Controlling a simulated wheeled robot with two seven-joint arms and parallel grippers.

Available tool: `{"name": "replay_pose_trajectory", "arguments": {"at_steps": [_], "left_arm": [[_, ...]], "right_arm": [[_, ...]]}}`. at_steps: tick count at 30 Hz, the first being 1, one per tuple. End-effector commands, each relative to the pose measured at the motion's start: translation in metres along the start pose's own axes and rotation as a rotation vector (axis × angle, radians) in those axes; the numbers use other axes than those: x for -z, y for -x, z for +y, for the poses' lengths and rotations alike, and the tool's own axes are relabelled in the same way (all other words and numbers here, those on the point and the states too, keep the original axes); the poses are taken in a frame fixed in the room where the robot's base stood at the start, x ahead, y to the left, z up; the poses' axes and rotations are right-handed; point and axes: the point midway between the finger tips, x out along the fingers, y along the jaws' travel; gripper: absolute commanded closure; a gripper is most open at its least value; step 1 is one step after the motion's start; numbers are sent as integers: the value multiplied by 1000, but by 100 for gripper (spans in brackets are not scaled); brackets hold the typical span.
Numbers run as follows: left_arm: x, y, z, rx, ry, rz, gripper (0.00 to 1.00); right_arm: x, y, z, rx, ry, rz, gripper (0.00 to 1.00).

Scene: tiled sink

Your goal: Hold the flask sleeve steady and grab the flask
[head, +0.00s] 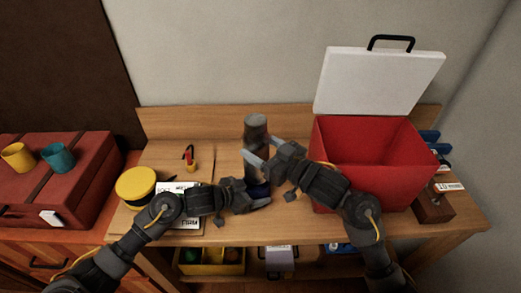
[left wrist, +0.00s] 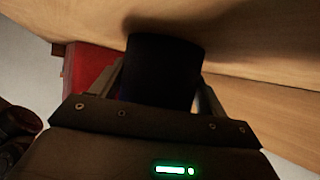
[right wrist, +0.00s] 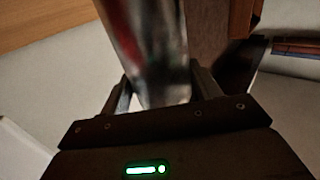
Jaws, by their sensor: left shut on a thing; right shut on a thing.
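The flask (head: 256,129) is a grey metallic cylinder, standing upright near the middle of the workbench. My right gripper (head: 262,155) is shut on the flask from the right; the shiny flask also fills the jaws in the right wrist view (right wrist: 150,55). The dark blue sleeve (head: 259,189) is below the flask, low over the bench top. My left gripper (head: 258,193) is shut on the sleeve from the left; the sleeve shows dark between the fingers in the left wrist view (left wrist: 163,72). The grippers hide where flask and sleeve meet, so I cannot tell how deep the flask sits.
A red box (head: 340,190) with its white lid (head: 378,82) raised stands close on the right. A yellow round tin (head: 136,184), papers (head: 180,188) and a small red-and-yellow item (head: 190,160) lie left. A red case (head: 60,175) with two cups is farther left.

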Motion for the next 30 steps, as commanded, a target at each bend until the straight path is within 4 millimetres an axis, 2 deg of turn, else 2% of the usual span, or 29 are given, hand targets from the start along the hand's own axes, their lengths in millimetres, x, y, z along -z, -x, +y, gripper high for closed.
{"name": "replay_pose_trajectory", "arguments": {"at_steps": [1, 6, 16, 20, 30], "left_arm": [[-1, 0, 0, -1, 0, -2, 23], [-1, 0, 0, 0, 0, -1, 1], [0, 6, 0, 1, 0, 0, 0], [-1, 25, -1, 1, -1, -1, 0], [-1, 93, 0, 1, -2, -2, 0]], "right_arm": [[1, 0, 0, 0, 0, 3, 72], [1, 0, 0, 0, 0, 3, 72], [1, 0, 0, 0, 0, 3, 72], [1, 0, 0, 0, 0, 3, 72], [1, 0, 0, 0, 0, 3, 72]]}}
